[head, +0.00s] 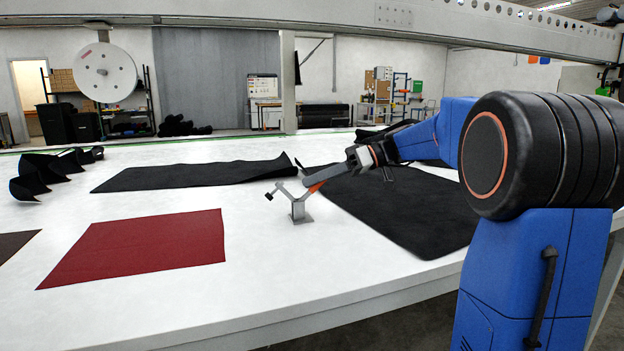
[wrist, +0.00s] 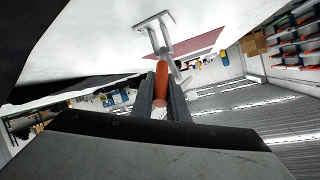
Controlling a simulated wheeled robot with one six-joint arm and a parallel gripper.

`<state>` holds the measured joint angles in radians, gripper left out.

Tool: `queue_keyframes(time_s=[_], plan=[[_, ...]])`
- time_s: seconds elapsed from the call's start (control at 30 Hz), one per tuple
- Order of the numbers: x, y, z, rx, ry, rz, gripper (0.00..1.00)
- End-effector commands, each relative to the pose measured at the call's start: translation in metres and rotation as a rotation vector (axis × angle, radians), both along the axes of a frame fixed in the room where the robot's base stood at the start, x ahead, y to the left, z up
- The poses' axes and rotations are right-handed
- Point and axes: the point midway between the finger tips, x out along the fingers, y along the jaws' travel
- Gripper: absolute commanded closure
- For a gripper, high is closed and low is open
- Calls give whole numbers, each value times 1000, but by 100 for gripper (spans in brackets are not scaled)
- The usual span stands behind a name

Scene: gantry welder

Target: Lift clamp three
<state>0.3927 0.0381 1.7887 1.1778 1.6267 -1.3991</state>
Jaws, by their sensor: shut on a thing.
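A grey metal clamp (head: 298,211) stands on the white table, between the red cloth and the black sheets. Its base plate looks flat on the table top. Its arm with a black tip sticks out to the left, above the surface. Its orange handle (head: 316,187) slopes up to the right, into my gripper (head: 328,180). In the wrist view my gripper (wrist: 162,88) has its two dark fingers on either side of the orange handle (wrist: 161,78), shut on it. The clamp's grey body (wrist: 163,38) lies beyond the fingertips. I cannot read a number on it.
A red cloth (head: 145,248) lies left on the white table (head: 250,290). Black sheets lie behind (head: 190,176) and right (head: 410,212) of the clamp. Curled black pieces (head: 35,177) lie at far left. A long beam (head: 400,16) spans overhead. The table in front is bare.

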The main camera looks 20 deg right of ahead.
Motion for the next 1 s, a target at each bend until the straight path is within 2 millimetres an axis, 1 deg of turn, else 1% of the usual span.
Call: queue_keyframes(time_s=[0.2, 0.57, 0.6, 0.67, 1.0], plan=[[0, -2, -2, 31, 2, 0, 100], [0, -2, -2, 32, 1, 0, 100], [0, -2, -2, 32, 2, 0, 81], [0, -2, -3, 32, 2, 0, 68], [0, -4, -2, 33, 1, 0, 68]])
